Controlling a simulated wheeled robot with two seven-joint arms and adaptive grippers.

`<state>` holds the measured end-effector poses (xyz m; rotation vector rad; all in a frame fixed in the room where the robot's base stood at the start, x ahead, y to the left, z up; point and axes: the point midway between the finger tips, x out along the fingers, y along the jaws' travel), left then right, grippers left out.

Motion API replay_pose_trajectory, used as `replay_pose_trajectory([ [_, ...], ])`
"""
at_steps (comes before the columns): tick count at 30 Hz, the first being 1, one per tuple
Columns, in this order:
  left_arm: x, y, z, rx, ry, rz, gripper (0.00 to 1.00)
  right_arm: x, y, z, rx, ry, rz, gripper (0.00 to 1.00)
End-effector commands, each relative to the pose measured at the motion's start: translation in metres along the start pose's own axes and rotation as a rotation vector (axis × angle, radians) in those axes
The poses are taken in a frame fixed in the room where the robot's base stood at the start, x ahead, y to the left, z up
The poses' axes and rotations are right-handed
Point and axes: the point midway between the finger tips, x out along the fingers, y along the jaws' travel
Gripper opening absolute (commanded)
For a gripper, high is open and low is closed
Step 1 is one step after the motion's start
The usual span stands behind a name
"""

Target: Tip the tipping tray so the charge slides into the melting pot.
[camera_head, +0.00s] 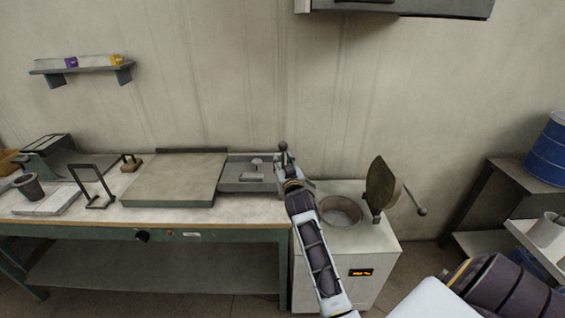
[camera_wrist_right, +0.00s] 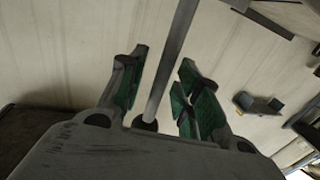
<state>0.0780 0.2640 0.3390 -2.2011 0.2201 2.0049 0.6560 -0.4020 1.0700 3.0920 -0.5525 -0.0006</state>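The grey tipping tray (camera_head: 240,186) sits level at the right end of the workbench. A small pale lump (camera_head: 257,165), perhaps the charge, is on it. A lever with a dark ball knob (camera_head: 283,146) rises at the tray's right side. The melting pot (camera_head: 340,211) is a round opening in the white cabinet to the right, and its lid (camera_head: 380,184) stands open. My right gripper (camera_head: 289,177) is at the lever. In the right wrist view, its green-padded fingers (camera_wrist_right: 165,88) stand open around a grey rod (camera_wrist_right: 178,38), with gaps showing. My left gripper is out of view.
A flat greenish plate (camera_head: 175,180) and a black frame stand (camera_head: 92,187) are left of the tray on the bench (camera_head: 115,216). A blue drum (camera_head: 547,150) is on a rack at the far right. A hood (camera_head: 400,8) hangs above.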

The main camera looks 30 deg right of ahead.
Motion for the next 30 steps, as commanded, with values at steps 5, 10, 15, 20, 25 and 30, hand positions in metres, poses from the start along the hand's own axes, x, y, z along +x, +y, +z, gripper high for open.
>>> replay_pose_trajectory([
  [5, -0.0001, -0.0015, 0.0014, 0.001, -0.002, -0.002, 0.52, 0.0000, 0.0000, 0.0000, 0.000, 0.000, 0.000, 0.26],
  [10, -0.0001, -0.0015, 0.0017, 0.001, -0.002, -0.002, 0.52, 0.0001, 0.0000, 0.0000, 0.000, 0.000, 0.000, 0.04],
  [15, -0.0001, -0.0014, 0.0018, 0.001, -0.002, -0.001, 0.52, 0.0001, 0.0000, -0.0001, 0.000, 0.000, 0.000, 0.00],
  [20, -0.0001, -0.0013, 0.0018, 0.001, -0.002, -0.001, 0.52, 0.0001, 0.0000, -0.0001, 0.000, 0.000, 0.000, 0.00],
  [25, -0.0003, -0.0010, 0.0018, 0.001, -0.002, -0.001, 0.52, -0.0001, 0.0011, -0.0001, 0.006, 0.001, 0.000, 0.00],
  [30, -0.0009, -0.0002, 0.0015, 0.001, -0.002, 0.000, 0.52, -0.0009, 0.0049, -0.0003, 0.028, 0.006, 0.000, 0.00],
])
